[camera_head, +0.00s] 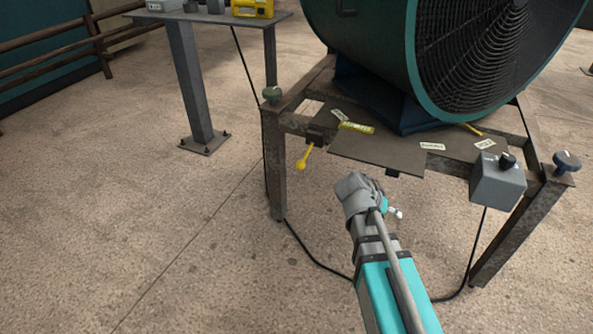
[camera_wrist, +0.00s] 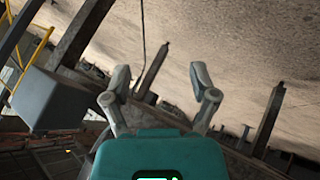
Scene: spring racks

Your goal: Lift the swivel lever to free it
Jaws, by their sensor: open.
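A lever with a yellow ball end (camera_head: 303,160), which looks like the swivel lever, hangs down at a slant from a dark bracket (camera_head: 316,136). The bracket sits at the front left of the metal stand under the big fan. I cannot make the lever out in the wrist view. My gripper (camera_wrist: 161,75) is open in the wrist view, with its two fingers spread and nothing between them. In the head view my arm reaches up in front of the stand, to the right of and below the lever, apart from it. The fingers are mostly hidden there.
The big teal fan (camera_head: 411,60) rests on the stand's plate (camera_head: 376,155). A grey control box (camera_head: 497,180) with a black knob is at the front right. A stand leg (camera_head: 276,180) is left of the lever. A cable runs along the floor. Open floor lies left.

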